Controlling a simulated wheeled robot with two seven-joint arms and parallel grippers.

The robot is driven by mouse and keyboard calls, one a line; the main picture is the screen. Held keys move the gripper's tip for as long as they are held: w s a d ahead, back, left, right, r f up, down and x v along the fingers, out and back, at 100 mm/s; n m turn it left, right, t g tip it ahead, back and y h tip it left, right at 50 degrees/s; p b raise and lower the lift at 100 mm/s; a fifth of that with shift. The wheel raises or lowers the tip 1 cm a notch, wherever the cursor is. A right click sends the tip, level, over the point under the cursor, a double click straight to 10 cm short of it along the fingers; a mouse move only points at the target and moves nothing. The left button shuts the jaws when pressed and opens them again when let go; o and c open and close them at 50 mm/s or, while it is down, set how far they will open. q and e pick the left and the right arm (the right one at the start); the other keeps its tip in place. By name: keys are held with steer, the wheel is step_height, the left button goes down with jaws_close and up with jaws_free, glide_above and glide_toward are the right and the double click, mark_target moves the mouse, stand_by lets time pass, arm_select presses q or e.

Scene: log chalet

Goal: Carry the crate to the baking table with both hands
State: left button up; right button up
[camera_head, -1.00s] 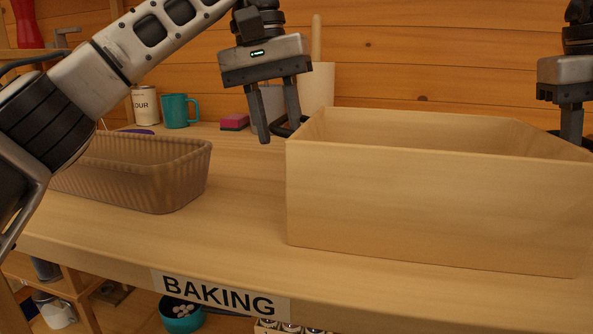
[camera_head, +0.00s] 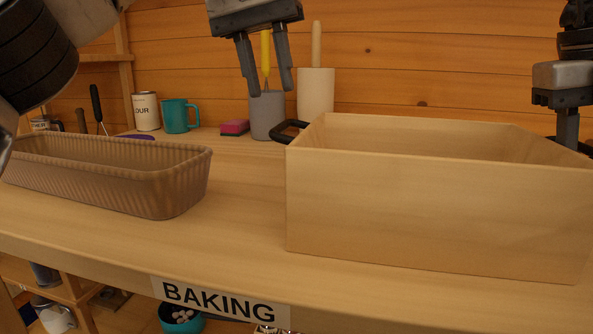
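The wooden crate (camera_head: 430,209) stands on the right part of the baking table (camera_head: 240,236), whose front edge carries a "BAKING" label (camera_head: 219,298). A dark handle (camera_head: 288,131) sticks out from the crate's left side. My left gripper (camera_head: 267,90) is above and left of that handle, apart from it, with its two fingers spread and nothing between them. My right gripper (camera_head: 567,128) is at the crate's right end, pointing down.
A ribbed brown basket (camera_head: 130,185) stands on the table's left. Behind are a flour tin (camera_head: 146,111), a teal mug (camera_head: 180,116), a pink sponge (camera_head: 234,127), a grey cup (camera_head: 267,115) and a beige holder (camera_head: 316,91). Bare tabletop lies between basket and crate.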

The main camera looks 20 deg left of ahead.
step_height(320, 180, up, 7)
steer(key=a, duration=0.1)
steer(key=shift+a+r, duration=0.2)
steer(key=shift+a, duration=0.05)
stand_by(0.5)
